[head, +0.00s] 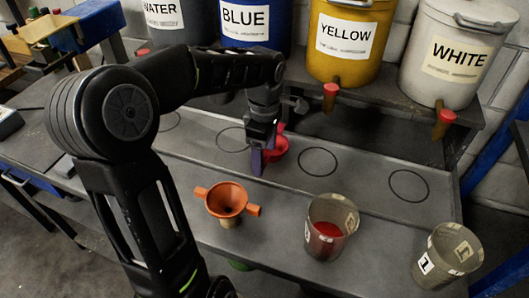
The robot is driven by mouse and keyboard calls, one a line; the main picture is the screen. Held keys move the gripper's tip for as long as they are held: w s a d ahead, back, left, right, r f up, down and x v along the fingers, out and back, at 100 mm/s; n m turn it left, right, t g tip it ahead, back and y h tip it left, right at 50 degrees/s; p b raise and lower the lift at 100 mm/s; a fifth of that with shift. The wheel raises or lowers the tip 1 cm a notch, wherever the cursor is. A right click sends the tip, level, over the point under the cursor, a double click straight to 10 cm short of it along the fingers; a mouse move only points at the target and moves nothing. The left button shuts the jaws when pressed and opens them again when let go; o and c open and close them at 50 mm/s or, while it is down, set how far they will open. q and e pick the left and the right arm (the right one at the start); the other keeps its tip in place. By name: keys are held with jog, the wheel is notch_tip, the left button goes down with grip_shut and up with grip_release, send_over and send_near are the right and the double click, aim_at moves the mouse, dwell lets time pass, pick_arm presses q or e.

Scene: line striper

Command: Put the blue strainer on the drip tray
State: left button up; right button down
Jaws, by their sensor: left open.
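My left gripper (266,135) reaches over the drip tray (365,172), a long grey tray with black circles marked on it. The gripper is open. A narrow blue-violet piece (257,162) shows at its fingertips; I cannot tell whether it is a finger or part of a strainer. A red rounded piece (279,149) is just right of the fingers, partly hidden by them. An orange strainer-like funnel (227,199) with two side lugs is in front of the tray. No plainly blue strainer can be made out. My right gripper is out of view.
A cup with red liquid (327,232) and a cup marked 1 (445,260) stand at the front right. Labelled buckets stand behind: blue (256,22), yellow (346,45) and white (455,55), with taps over the tray. The tray's right part is clear.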

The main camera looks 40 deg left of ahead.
pick_arm(q)
jog(key=shift+r, duration=0.1)
notch_tip(320, 180, up, 12)
jog(key=p, duration=0.3)
dwell(1.1)
